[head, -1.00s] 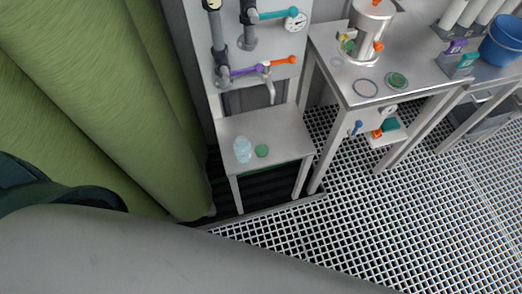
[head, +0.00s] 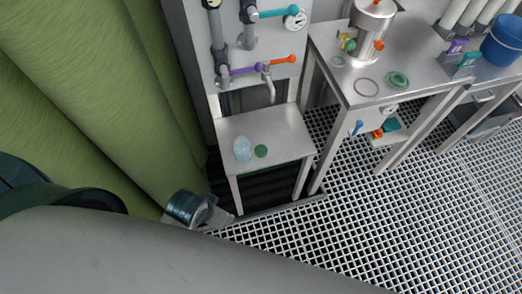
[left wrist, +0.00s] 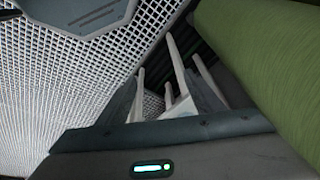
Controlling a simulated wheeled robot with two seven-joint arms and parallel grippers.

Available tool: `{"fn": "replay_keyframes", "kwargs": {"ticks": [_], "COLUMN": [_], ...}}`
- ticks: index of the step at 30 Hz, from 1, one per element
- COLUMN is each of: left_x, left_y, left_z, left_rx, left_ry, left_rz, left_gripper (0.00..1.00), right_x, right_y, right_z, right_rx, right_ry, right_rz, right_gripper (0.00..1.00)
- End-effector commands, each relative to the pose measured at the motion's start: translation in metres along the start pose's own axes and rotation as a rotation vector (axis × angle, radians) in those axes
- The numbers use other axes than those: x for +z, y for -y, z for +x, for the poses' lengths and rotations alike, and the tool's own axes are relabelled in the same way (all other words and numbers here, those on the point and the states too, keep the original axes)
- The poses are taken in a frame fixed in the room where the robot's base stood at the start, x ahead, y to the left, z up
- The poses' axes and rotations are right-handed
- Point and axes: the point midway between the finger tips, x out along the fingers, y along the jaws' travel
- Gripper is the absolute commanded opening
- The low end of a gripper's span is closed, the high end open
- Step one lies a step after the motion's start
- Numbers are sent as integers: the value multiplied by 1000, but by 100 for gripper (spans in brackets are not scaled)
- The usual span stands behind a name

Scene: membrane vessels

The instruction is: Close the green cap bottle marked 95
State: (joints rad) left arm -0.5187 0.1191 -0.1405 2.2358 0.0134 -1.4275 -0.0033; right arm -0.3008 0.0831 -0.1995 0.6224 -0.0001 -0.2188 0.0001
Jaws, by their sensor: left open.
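A clear, pale blue bottle (head: 242,149) stands on the small steel table (head: 282,126) in the head view. Its marking is too small to read. A round green cap (head: 261,151) lies on the table just right of the bottle, apart from it. My left gripper (head: 222,216) shows below and left of the table, near its front left leg, lower than the tabletop. It is open and empty. In the left wrist view its fingers (left wrist: 165,95) point toward white table legs; bottle and cap are not seen there. My right gripper is not in view.
Green cylinders (head: 110,90) stand close on the left. Pipes and a tap (head: 268,85) are behind the small table. The grating floor (head: 400,220) is clear.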

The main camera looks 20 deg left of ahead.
Motion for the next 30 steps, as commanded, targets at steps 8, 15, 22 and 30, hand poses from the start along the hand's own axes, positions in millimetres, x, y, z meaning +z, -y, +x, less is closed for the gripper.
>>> {"fn": "replay_keyframes", "kwargs": {"ticks": [8,15,22,30], "left_x": [-36,-66,-104,-184], "left_y": [-11,-22,-30,-33], "left_z": [-31,-28,-16,-1], "left_rx": [42,80,113,139], "left_ry": [-7,7,34,106], "left_rz": [54,114,194,348], "left_gripper": [61,61,61,61], "right_x": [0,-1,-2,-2], "right_y": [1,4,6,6], "right_z": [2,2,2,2], "right_rx": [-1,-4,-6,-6], "right_ry": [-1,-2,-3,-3], "right_rz": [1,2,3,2], "right_gripper": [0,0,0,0]}}
